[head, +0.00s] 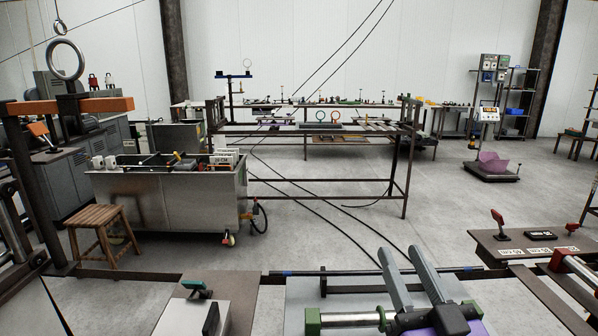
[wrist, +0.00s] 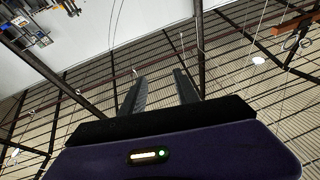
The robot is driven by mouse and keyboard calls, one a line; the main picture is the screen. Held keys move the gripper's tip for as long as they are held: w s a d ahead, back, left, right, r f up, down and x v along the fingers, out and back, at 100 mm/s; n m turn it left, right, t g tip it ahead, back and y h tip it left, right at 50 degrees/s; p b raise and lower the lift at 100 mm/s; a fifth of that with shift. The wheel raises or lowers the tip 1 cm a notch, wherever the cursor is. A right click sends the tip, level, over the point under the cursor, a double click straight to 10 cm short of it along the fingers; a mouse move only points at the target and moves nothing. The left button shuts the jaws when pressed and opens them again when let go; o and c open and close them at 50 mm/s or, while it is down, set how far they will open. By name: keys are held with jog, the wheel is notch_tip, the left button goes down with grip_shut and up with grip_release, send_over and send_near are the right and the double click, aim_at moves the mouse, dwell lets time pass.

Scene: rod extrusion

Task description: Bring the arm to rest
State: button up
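My gripper (head: 402,254) is at the bottom right of centre in the head view. Its two grey fingers point up and away, with a clear gap between them. The wrist view also shows my gripper (wrist: 158,76) with its fingers apart and nothing between them. Beyond the fingers the wrist camera sees the slatted ceiling and hanging lamps. The purple gripper body shows at the bottom of both views. The gripper appears clear of other things, though its distance to the bench parts below it is hard to tell.
A brown-topped table (head: 520,245) with a red-handled lever stands at right. A metal cart (head: 165,205) and a wooden stool (head: 98,215) stand at left. A long frame table (head: 330,183) is ahead. Open concrete floor (head: 450,200) lies right of centre, before a platform scale (head: 490,172).

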jog(key=s+d+f+g+h, duration=0.1)
jog(key=s+f+g, duration=0.1)
jog(key=s+f, duration=0.5)
jog(key=s+d+f+g+h, duration=0.1)
jog(key=s+f, duration=0.7)
jog(key=s, duration=1)
jog(key=s+d+f+g+h, duration=0.1)
jog(key=s+d+f+g, duration=0.1)
jog(key=s+f, duration=0.6)
jog(key=s+g, duration=0.1)
jog(key=s, duration=0.3)
jog(key=shift+s+d+f+m+g, duration=0.15)
jog(key=shift+s+m+g, duration=0.05)
jog(key=shift+m+g, duration=0.2)
